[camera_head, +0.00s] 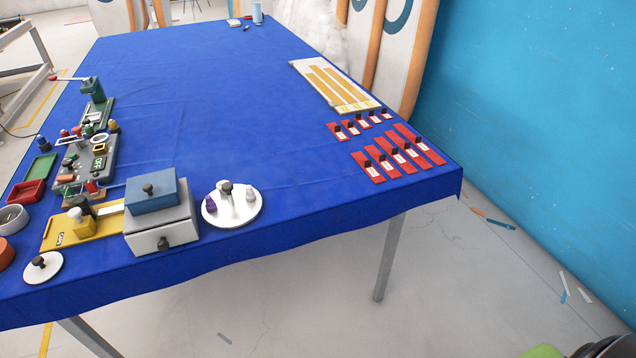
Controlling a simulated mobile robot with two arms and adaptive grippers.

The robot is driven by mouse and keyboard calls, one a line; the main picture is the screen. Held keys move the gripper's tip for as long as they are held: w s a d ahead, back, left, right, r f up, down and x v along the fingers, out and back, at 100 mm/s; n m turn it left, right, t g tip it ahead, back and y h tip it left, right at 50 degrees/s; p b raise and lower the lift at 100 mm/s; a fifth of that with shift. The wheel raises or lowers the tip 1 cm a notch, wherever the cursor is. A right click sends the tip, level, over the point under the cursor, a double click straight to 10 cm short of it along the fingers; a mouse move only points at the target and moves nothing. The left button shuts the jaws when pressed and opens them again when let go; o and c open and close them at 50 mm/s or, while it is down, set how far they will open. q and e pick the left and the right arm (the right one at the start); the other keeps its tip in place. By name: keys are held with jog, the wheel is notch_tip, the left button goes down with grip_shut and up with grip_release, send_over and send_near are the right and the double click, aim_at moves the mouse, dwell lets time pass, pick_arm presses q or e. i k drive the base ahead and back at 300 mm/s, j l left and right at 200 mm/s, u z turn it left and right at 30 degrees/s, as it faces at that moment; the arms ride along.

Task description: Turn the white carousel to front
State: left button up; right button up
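The white carousel (236,216) is a round white disc lying flat near the front edge of the blue table, right of the drawer box. A dark-topped knob or post (226,188) stands near its middle. A small purple piece (210,205) stands on its left side and a small pale grey piece (250,194) on its right. Nothing touches the carousel from above. Neither of my grippers shows in the head view.
A grey drawer box (163,238) with a blue upper part stands close left of the carousel. A yellow tray (60,234) and a white knobbed disc (42,268) lie farther left. Red labelled cards (397,157) lie right. The table's middle (220,110) is clear.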

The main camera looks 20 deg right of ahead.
aim_at(233, 212)
jog(key=i+j+z, duration=0.2)
jog(key=z, duration=0.15)
jog(key=i+j+z, duration=0.15)
jog(key=j+z, duration=0.2)
jog(key=i+j+z, duration=0.15)
jog(key=j+z, duration=0.55)
jog(key=i, duration=0.05)
